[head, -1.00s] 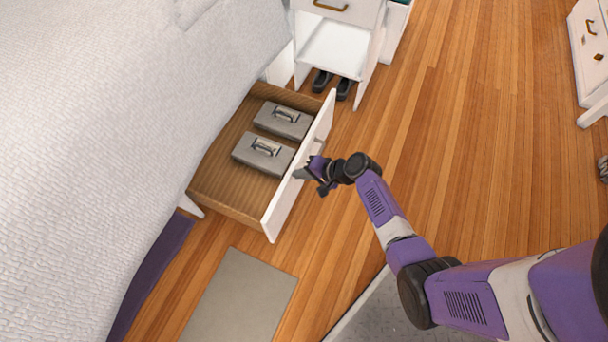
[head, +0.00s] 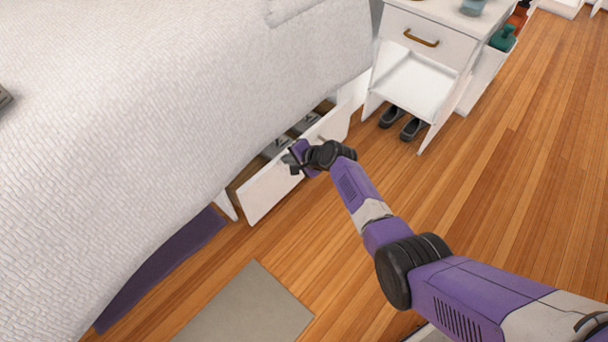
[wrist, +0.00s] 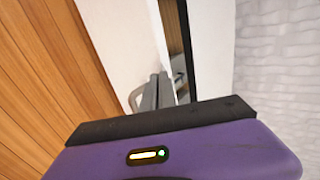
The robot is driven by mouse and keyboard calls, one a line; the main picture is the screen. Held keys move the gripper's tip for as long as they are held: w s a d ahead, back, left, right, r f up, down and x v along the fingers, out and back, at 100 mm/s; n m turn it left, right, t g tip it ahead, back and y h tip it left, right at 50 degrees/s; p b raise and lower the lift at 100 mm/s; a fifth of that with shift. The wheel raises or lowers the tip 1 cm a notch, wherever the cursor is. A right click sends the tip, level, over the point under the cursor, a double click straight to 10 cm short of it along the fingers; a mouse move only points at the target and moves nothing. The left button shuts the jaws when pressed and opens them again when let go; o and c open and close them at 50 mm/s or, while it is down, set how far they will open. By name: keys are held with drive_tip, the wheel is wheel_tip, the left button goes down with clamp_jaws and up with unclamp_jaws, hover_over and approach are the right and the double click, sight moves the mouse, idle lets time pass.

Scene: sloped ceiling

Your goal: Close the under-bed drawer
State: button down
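The under-bed drawer's white front (head: 268,192) stands a little out from the bed (head: 170,110). A narrow strip of its inside shows, with parts of grey boxes (head: 275,148) in it; the bed cover hides the rest. My gripper (head: 292,160) is at the outer face of the drawer front, near its middle. In the wrist view, my gripper's grey fingers (wrist: 158,92) are together and point at the white front (wrist: 122,45).
A white nightstand (head: 432,45) stands right of the drawer, with dark shoes (head: 402,122) under it. A grey mat (head: 247,305) and a purple rug (head: 165,265) lie on the floor. The wooden floor to the right is clear.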

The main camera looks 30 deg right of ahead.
sight(281, 156)
drive_tip(key=shift+w+a+b, duration=0.3)
drive_tip(key=shift+w+b, duration=0.05)
drive_tip(key=shift+w, duration=0.45)
drive_tip(key=shift+w+a+b, duration=0.3)
drive_tip(key=shift+w+b, duration=0.05)
drive_tip(key=shift+w, duration=0.45)
